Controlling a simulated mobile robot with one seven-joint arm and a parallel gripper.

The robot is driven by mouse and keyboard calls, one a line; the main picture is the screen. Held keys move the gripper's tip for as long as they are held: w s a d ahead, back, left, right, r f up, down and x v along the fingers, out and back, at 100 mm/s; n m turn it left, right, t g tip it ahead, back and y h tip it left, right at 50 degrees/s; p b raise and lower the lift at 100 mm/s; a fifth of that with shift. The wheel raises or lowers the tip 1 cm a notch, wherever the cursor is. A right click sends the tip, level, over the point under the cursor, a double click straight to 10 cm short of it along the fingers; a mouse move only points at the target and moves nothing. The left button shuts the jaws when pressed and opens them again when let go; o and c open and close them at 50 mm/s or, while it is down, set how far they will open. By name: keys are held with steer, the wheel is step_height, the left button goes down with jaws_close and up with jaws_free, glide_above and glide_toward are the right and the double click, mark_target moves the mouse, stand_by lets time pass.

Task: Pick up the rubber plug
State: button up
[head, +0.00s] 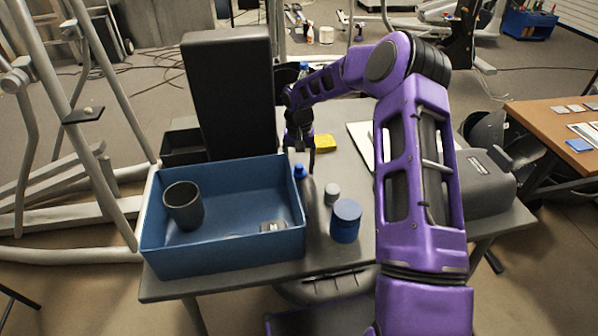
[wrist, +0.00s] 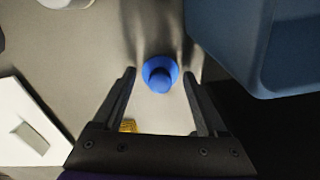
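The rubber plug, as I take it, is a small blue piece (head: 299,171) with a round base and a narrower knob, standing on the grey table (head: 345,253) close to the right wall of the blue bin. In the wrist view the plug (wrist: 160,75) lies centred between and just beyond my fingertips. My gripper (wrist: 160,72) is open and points down over it, with a gap on both sides. In the head view my gripper (head: 306,158) is partly hidden by its own wrist; its height above the plug is hard to judge.
The blue bin (head: 230,255) holds a dark cup (head: 184,206) and a small metallic item (head: 271,227). A yellow item (head: 326,143) lies behind. A tall black box (head: 230,95) stands behind the bin.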

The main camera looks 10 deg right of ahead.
steer(key=c, duration=1)
